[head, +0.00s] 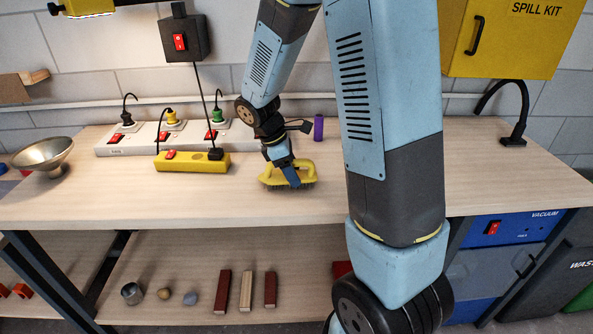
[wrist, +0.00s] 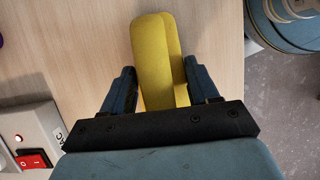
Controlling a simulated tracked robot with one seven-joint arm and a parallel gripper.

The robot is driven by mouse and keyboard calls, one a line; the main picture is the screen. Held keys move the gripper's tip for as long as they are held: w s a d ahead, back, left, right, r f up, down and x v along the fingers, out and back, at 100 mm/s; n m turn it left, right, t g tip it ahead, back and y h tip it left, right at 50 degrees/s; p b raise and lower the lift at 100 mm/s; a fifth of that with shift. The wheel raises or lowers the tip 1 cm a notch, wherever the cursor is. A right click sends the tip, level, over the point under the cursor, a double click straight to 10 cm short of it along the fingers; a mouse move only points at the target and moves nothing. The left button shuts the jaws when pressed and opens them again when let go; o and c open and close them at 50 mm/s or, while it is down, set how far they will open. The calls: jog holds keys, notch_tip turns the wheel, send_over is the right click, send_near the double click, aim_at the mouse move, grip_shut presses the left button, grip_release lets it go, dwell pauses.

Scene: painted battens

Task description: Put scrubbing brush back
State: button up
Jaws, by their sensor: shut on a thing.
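The scrubbing brush (head: 272,175) has a yellow handle and dark bristles facing down. It is at the front middle of the wooden workbench (head: 80,205) in the head view, at or just above the top; I cannot tell if the bristles touch. My gripper (head: 289,174) is shut on its handle from above. In the wrist view, the yellow handle (wrist: 154,50) runs between the two blue fingers of my gripper (wrist: 158,88), and the bristles are hidden.
A yellow power strip (head: 190,163) and a white socket strip (head: 135,148) with plugs lie left of the brush. A purple cylinder (head: 318,128) stands behind it. A metal bowl (head: 42,157) is far left. The bench's front edge is close to the brush.

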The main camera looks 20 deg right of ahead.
jog(key=shift+f, duration=0.2)
jog(key=o, duration=1)
jog(key=shift+r, duration=0.1)
jog(key=v, duration=1.1)
jog(key=shift+r, duration=0.1)
jog(key=shift+a+r, duration=0.1)
jog(key=shift+r, duration=0.4)
jog(key=s+d+r+m+t+y, duration=0.1)
jog(key=s+r+m+t, duration=0.1)
jog(key=s, duration=0.4)
jog(key=s+d+r+m+t+y, duration=0.2)
jog(key=s+r+m, duration=0.3)
jog(key=s+m, duration=0.2)
jog(key=s+d+r+m+t+y, duration=0.1)
jog(key=s+r+m+t, duration=0.2)
jog(key=s, duration=0.4)
jog(key=shift+s+d+r+m, duration=0.1)
jog(key=shift+r+m, duration=0.1)
jog(key=shift+m, duration=0.4)
jog(key=shift+s+d+r+m, duration=0.1)
jog(key=shift+r+m, duration=0.15)
jog(key=shift+m, duration=0.35)
